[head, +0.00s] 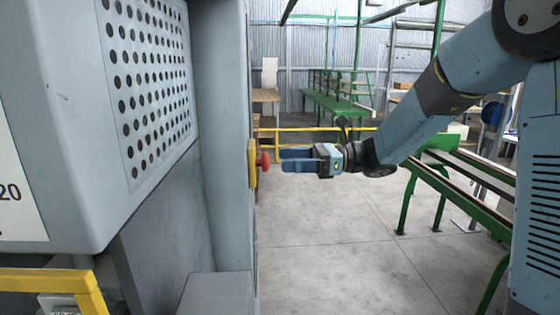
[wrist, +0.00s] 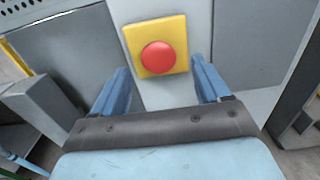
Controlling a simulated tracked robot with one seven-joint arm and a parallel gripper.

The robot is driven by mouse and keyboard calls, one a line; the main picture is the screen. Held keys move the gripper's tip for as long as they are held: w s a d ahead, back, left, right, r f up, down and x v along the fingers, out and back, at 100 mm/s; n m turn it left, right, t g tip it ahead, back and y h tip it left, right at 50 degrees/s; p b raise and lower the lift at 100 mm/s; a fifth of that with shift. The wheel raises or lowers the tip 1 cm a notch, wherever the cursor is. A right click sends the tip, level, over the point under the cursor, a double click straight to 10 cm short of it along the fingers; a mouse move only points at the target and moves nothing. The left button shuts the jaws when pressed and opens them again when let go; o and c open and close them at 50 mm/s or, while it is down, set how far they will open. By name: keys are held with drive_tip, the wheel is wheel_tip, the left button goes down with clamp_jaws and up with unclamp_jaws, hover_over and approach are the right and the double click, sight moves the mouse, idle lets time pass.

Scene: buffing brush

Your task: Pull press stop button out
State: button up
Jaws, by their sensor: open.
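The press stop button (head: 264,160) is a red mushroom knob on a yellow plate (head: 252,163), fixed to the side of a grey machine. In the wrist view the red button (wrist: 158,58) shows face-on, with its yellow plate (wrist: 179,27) around it. My gripper (head: 281,160) is open and points left at the button, roughly at its height. The fingertips are close to the knob, with a small gap seen in the head view. In the wrist view the blue fingers (wrist: 160,75) stand either side of the button, which appears between and beyond them. Nothing is held.
The grey machine (head: 215,130) fills the left, with a perforated panel (head: 150,80). A yellow rail (head: 60,280) is at the lower left. Green-framed benches (head: 465,190) stand to the right. The concrete floor (head: 335,250) below my gripper is clear.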

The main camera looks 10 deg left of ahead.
sight(259, 162)
drive_tip(key=shift+x, duration=2)
